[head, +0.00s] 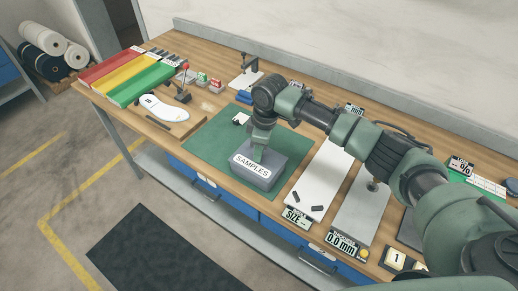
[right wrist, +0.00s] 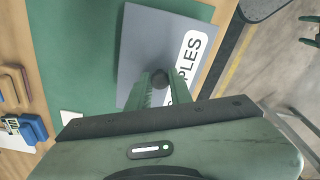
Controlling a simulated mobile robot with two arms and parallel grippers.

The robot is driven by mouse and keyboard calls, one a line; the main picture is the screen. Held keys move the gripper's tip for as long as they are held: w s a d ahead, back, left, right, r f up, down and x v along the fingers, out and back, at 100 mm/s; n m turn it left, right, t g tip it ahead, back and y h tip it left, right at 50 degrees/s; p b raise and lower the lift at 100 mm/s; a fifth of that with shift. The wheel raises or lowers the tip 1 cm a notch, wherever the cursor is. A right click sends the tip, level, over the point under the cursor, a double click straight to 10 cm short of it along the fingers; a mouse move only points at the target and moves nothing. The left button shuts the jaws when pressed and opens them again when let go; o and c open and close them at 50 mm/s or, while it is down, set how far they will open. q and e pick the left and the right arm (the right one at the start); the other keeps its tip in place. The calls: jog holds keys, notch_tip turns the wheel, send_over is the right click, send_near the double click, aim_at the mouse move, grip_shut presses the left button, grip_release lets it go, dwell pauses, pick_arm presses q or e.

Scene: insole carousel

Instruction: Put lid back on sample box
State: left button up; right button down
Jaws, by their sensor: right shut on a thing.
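The grey sample box (head: 264,183) is on the green mat in the head view. Its grey lid (head: 277,160), with a white SAMPLES label (head: 250,167), is over the box and looks level and lined up with it. I cannot tell whether it is fully seated. My right gripper (head: 259,150) points down over the lid. In the right wrist view its fingers (right wrist: 160,82) are shut on the dark round knob (right wrist: 160,77) of the lid (right wrist: 145,40). The box below the lid is hidden in that view. My left gripper is not in view.
The green mat (head: 205,135) has free room left of the box. A white insole (head: 163,108) and red, yellow and green bins (head: 125,76) are farther left. A white SIZE board (head: 322,185) stands close on the right. Blue blocks (head: 244,97) are behind.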

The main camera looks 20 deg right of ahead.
jog(key=shift+p, duration=0.45)
dwell(0.6)
jog(key=c, duration=0.7)
grip_release()
jog(key=shift+r+p, duration=3.5)
jog(key=shift+p, duration=0.2)
grip_shut()
